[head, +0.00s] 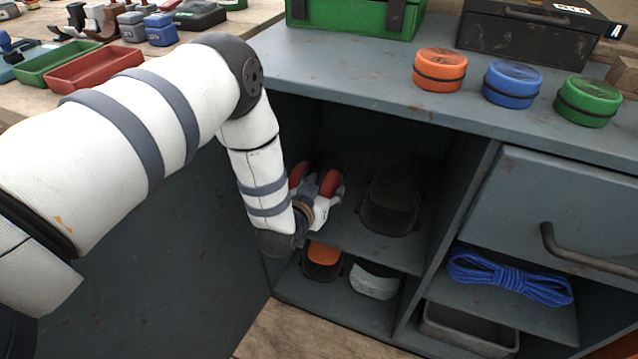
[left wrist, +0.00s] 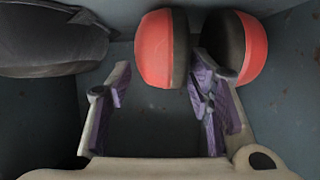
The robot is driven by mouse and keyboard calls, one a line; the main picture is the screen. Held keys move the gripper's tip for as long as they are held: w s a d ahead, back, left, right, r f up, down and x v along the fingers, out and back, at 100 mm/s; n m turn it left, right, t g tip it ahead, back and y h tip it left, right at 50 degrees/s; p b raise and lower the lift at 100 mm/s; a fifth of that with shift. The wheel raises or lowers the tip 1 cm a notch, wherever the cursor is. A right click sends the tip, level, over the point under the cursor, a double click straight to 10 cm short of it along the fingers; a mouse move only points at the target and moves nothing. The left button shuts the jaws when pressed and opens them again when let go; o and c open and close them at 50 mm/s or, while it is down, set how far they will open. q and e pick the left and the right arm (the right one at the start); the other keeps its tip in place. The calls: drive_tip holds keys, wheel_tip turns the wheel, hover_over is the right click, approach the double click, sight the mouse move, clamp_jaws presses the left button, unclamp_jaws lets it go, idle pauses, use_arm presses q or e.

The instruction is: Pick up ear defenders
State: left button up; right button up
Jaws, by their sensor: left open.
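The ear defenders (head: 331,182) have red cups with dark inner sides and sit on the upper shelf of the open cabinet, at its left. In the left wrist view their two cups (left wrist: 154,50) stand side by side at the top; the headband is hidden. My left gripper (head: 318,188) reaches into the cabinet and partly covers them in the head view. In the left wrist view the open gripper (left wrist: 162,78) has one finger left of the left cup and the other overlapping the gap between the cups. Whether the fingers touch the cups cannot be told. My right gripper is not in view.
A dark helmet-like object (head: 390,203) sits right of the ear defenders on the same shelf. Below are an orange-and-black item (head: 322,258) and a pale item (head: 374,281). Cabinet walls and a divider (head: 462,205) surround the space. Orange, blue and green tins stand on top.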

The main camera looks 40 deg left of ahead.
use_arm(q)
drive_tip(key=b+x, duration=0.1)
drive_tip(key=x, duration=0.4)
drive_tip(key=shift+w+a+f+b, duration=0.15)
drive_tip(key=shift+w+f+b, duration=0.05)
drive_tip(key=shift+w+b, duration=0.15)
drive_tip(key=shift+r, duration=0.1)
drive_tip(key=c, duration=1)
